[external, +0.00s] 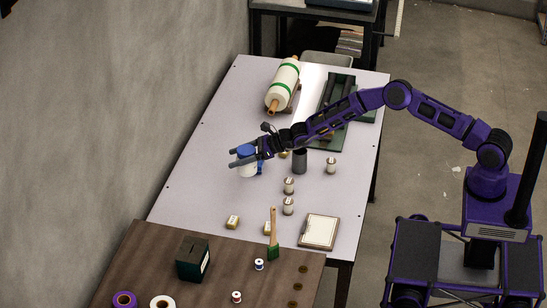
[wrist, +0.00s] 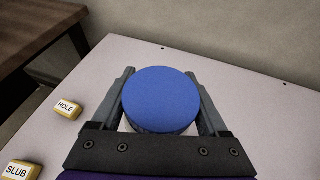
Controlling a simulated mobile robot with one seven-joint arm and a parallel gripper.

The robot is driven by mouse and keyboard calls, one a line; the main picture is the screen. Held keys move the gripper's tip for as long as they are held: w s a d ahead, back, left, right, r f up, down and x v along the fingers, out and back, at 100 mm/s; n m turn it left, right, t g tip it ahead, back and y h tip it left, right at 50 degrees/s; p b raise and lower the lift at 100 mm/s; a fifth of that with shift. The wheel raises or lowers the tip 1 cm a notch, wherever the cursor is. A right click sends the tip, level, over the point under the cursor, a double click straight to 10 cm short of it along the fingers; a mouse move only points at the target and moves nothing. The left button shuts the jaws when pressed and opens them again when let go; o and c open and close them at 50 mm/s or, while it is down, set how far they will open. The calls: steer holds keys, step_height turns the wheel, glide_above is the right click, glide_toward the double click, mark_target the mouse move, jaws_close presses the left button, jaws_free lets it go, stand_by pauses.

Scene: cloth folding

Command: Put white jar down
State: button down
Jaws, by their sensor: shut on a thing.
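The white jar (external: 246,170) with a blue lid is over the left part of the pale table (external: 190,196) in the external view. My gripper (external: 246,157) is around it, one finger on each side. In the wrist view the jar's round blue lid (wrist: 161,99) fills the space between the two fingers of my gripper (wrist: 163,97). The lid hides most of the jar body there. I cannot tell whether the jar's base touches the table.
Small labelled blocks (wrist: 67,107) lie to the left in the wrist view. Several small jars (external: 289,186) and a dark cylinder (external: 300,161) stand right of the gripper. A roll (external: 283,84) and green tray (external: 357,133) lie farther back. The table's left side is clear.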

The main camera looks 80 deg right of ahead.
step_height(320, 180, down, 7)
steer(key=shift+f+b, duration=0.15)
steer(key=shift+b, duration=0.15)
steer(key=shift+f, duration=0.2)
jaws_free()
steer(key=shift+r, duration=0.2)
steer(key=p+v, duration=0.2)
steer(key=v, duration=1)
